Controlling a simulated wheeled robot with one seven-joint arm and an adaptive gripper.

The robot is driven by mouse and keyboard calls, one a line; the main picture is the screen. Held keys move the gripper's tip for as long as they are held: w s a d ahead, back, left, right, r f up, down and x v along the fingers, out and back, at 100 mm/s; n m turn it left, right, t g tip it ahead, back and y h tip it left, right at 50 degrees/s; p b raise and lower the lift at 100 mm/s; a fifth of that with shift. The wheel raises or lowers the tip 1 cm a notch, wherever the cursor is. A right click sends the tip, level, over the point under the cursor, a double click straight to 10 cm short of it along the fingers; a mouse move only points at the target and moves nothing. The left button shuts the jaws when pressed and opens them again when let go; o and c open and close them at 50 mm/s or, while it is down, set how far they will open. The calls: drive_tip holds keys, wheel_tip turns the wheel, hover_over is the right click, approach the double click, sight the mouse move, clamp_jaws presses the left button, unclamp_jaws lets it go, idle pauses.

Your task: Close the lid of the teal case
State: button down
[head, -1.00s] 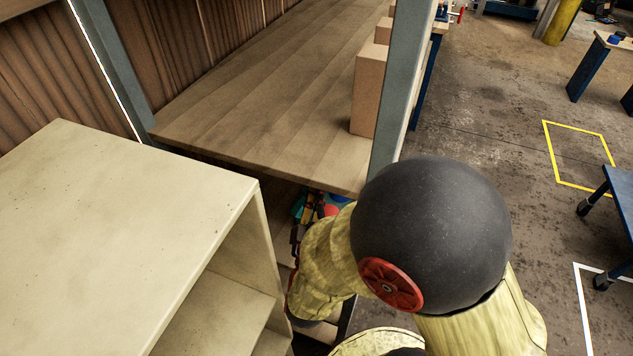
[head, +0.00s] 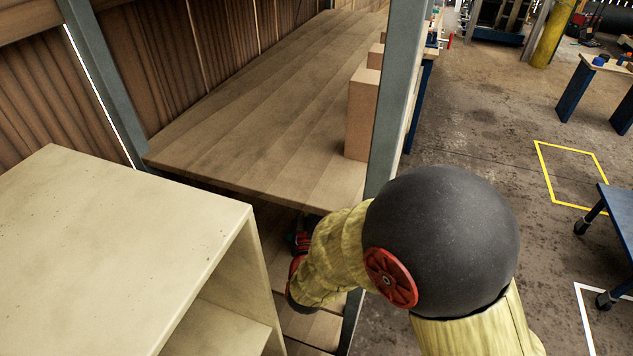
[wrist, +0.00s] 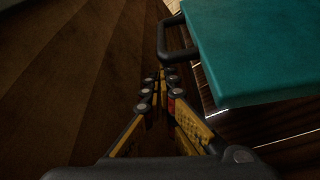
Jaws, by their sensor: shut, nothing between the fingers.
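The teal case (wrist: 262,50) fills the upper right of the wrist view, with a dark handle (wrist: 180,54) on its left edge. Only one flat teal face shows, so I cannot tell how far its lid stands open. My gripper (wrist: 160,78) is shut and empty, with its fingertips just below the handle in the picture. I cannot tell whether they touch it. In the head view my arm reaches down beneath the wooden shelf, and the teal case is hidden there.
A wooden shelf (head: 270,120) with cardboard boxes (head: 362,115) lies above my forearm. A grey upright post (head: 392,110) stands close by my arm. A cream cabinet (head: 110,250) is at the left. Open concrete floor (head: 490,120) lies to the right.

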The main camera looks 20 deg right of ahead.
drive_tip(key=s+d+m+b, duration=0.1)
drive_tip(key=m+b, duration=0.1)
drive_tip(key=s+d+f+m+h+b, duration=0.1)
drive_tip(key=b, duration=0.1)
drive_tip(key=s+d+f+m+h+b, duration=0.1)
drive_tip(key=m+b, duration=0.1)
drive_tip(key=b, duration=0.1)
drive_tip(key=shift+s+d+f+m, duration=0.15)
drive_tip(key=shift+s+d+m, duration=0.15)
drive_tip(key=shift+s+d, duration=0.05)
idle(0.4)
